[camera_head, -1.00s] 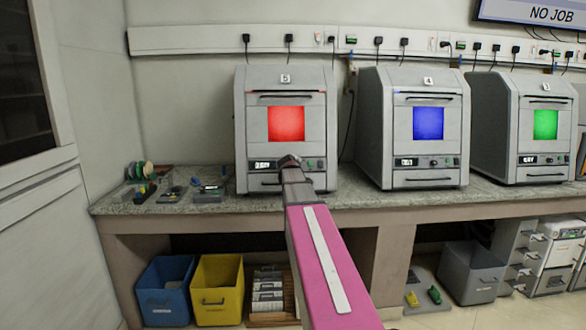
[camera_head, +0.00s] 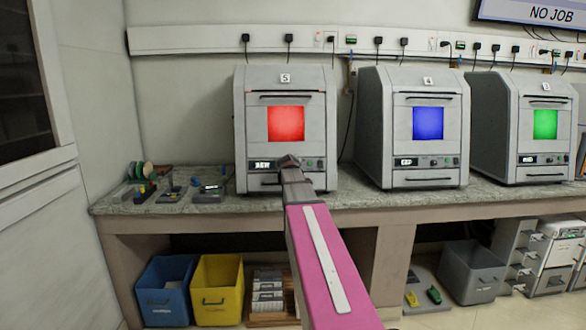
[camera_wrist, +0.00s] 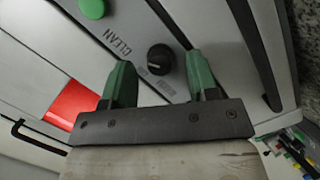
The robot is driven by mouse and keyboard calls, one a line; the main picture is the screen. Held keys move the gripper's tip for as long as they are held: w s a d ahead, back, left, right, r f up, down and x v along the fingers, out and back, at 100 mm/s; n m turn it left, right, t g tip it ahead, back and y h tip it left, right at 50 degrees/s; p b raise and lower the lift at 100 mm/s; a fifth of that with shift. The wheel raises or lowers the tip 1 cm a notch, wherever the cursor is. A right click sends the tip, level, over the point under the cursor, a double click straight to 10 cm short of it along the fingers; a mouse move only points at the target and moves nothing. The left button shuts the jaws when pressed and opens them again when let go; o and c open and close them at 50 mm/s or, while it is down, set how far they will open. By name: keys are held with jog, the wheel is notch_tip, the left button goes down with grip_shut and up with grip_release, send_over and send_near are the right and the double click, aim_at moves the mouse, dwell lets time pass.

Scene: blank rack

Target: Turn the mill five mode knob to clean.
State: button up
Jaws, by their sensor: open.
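Mill five (camera_head: 286,88) is the grey machine with a lit red window and the number 5 on top. Its black mode knob (camera_wrist: 159,56) shows in the wrist view. The word CLEAN (camera_wrist: 118,41) is printed to the knob's left. Smaller labels below it are partly readable, and the pointer's direction is unclear. My gripper (camera_wrist: 160,66) has its two green fingers apart, one on each side of the knob in the picture. I cannot tell whether they touch it. In the head view my gripper (camera_head: 289,161) covers the knob at mill five's lower panel.
A round green button (camera_wrist: 92,8) is on the same panel. Mill four (camera_head: 428,160), with a blue window, stands to the right, and mill three (camera_head: 545,160), with a green window, is beyond it. Small tools (camera_head: 175,192) lie on the counter to the left.

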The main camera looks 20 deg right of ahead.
jog(key=v, duration=1)
jog(key=s+a+f+m+g+y, duration=0.1)
jog(key=s+a+f+m+g, duration=0.2)
jog(key=f, duration=0.8)
jog(key=s+a+f+g+y, duration=0.2)
jog(key=s+a+f, duration=0.3)
jog(key=f, duration=0.6)
jog(key=s+a+f+m+g+y, duration=0.1)
jog(key=s+a+f+m+g, duration=0.1)
jog(key=s+a+f, duration=0.3)
jog(key=s+a+f+m+g+y, duration=0.2)
jog(key=s+a+f+g, duration=0.3)
jog(key=s+f, duration=0.7)
jog(key=shift+a+f+g, duration=0.3)
jog(key=shift+a+f, duration=0.05)
jog(key=shift+f, duration=0.05)
